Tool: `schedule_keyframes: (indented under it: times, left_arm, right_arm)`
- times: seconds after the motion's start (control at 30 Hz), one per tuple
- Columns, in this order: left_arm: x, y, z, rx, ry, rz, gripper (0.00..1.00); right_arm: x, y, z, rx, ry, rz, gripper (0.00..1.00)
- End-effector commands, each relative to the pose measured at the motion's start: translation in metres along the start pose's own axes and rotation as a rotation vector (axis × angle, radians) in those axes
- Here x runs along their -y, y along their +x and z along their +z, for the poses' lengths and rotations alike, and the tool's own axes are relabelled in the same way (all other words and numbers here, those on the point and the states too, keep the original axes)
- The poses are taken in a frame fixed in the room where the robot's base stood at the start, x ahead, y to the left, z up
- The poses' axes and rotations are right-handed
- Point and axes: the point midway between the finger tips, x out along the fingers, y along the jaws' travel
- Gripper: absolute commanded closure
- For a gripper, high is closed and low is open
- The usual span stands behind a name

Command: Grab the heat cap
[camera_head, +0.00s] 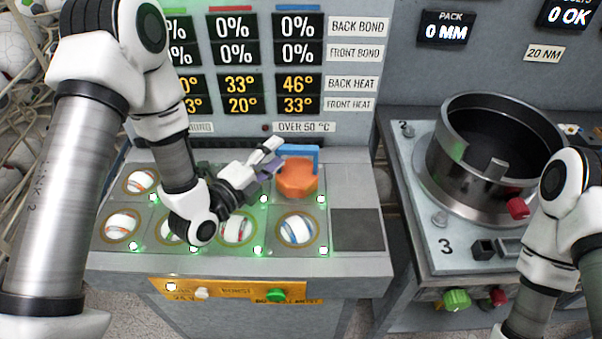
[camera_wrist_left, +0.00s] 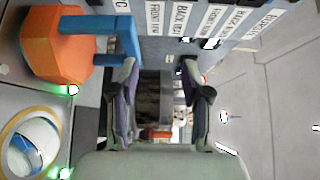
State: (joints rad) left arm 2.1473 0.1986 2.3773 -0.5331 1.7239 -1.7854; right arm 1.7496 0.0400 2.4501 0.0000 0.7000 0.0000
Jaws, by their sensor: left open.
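The heat cap is an orange faceted block (camera_head: 297,179) with a blue handle (camera_head: 300,151), sitting on the far right seat of the ball station. My left gripper (camera_head: 273,157) is open and empty just left of the cap, its fingers pointing toward the handle. In the left wrist view, the orange cap (camera_wrist_left: 57,48) is at the upper left. Its blue handle (camera_wrist_left: 120,30) reaches close to the left finger of my gripper (camera_wrist_left: 161,88), outside the gap between the fingers. I cannot tell if they touch. My right arm shows at the right edge, but its gripper is out of view.
Several balls, such as one with blue stripes (camera_head: 297,230), sit in ringed seats with green lights. A display panel (camera_head: 255,60) stands behind the station. A metal press pot (camera_head: 490,155) is on the right bench. A dark square pad (camera_head: 357,229) is bare.

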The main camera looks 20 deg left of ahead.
Motion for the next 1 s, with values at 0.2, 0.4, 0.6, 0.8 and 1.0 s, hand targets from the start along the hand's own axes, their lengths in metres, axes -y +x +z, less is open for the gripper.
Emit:
schedule_keyframes:
  times: [0.2,0.4,0.6,0.8,1.0]
  left_arm:
    - [-0.041,0.0,0.0,0.0,0.0,0.001,0.52]
    - [-0.037,0.017,-0.001,-0.003,0.004,-0.001,0.52]
    - [-0.035,0.047,-0.003,-0.004,0.004,-0.001,0.52]
    - [-0.038,0.077,-0.003,-0.001,0.001,0.0,0.52]
    - [-0.04,0.078,-0.003,0.0,-0.001,0.001,0.52]
  right_arm:
    - [0.0,0.041,0.0,0.0,0.0,0.0,1.0]
    - [0.0,0.033,0.0,-0.001,0.0,0.0,1.0]
    - [0.0,0.019,0.0,0.0,0.0,0.0,1.0]
    - [0.0,0.011,0.0,-0.001,0.0,0.0,1.0]
    - [0.0,0.013,0.0,0.0,0.0,0.0,1.0]
